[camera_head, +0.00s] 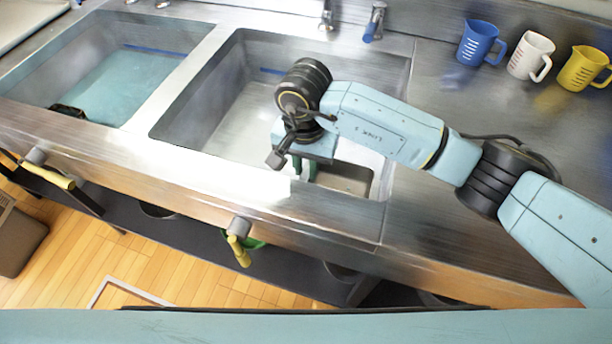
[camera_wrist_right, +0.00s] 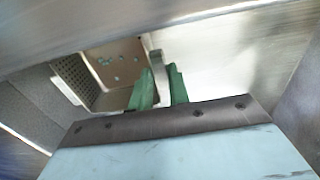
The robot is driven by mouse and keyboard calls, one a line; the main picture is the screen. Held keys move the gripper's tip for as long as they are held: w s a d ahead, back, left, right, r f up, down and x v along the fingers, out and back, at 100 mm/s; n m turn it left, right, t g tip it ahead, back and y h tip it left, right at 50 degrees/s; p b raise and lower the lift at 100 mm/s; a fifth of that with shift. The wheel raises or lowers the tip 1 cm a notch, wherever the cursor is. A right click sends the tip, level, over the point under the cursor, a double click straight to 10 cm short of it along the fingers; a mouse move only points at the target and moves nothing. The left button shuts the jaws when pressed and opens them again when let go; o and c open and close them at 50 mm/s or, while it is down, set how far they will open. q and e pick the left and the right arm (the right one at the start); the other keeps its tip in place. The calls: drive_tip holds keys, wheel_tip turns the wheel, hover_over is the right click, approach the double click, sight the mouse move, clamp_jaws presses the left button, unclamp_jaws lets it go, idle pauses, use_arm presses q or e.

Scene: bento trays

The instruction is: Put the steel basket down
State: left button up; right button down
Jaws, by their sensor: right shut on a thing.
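The steel basket (camera_head: 352,172) is partly visible in the right-hand sink (camera_head: 215,88), near its front right corner, in the head view. My right gripper (camera_head: 303,170) reaches down into this sink at the basket's left side. In the right wrist view the basket (camera_wrist_right: 73,78) shows a perforated wall and a brownish inside with small pale specks. The green fingers of my right gripper (camera_wrist_right: 162,88) stand on either side of an upright metal strip (camera_wrist_right: 158,66) at the basket's edge and are shut on it. The gap under the basket is hidden. My left gripper is out of view.
The left-hand sink (camera_head: 75,42) holds bluish water and a dark object (camera_head: 68,110). Blue (camera_head: 478,42), white (camera_head: 528,55) and yellow (camera_head: 582,68) measuring jugs stand on the right counter. Taps (camera_head: 375,22) rise behind the right-hand sink. The counter below the jugs is clear.

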sight(306, 173)
wheel_tip(306, 173, down, 4)
drive_tip(key=shift+r+b, duration=0.1)
drive_tip(key=shift+b, duration=0.2)
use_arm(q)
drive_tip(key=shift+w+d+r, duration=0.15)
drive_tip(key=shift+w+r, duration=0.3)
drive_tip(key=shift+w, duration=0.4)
use_arm(e)
drive_tip(key=shift+f+b, duration=0.5)
drive_tip(key=shift+b, duration=0.05)
drive_tip(key=shift+s+f, duration=0.1)
drive_tip(key=shift+f, duration=0.05)
drive_tip(key=c, duration=1.8)
unclamp_jaws()
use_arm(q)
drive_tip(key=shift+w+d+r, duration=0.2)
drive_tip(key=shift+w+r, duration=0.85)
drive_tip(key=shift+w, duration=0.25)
use_arm(e)
drive_tip(key=o, duration=0.5)
drive_tip(key=shift+d+f, duration=0.1)
drive_tip(key=shift+f, duration=0.05)
drive_tip(key=shift+c, duration=0.2)
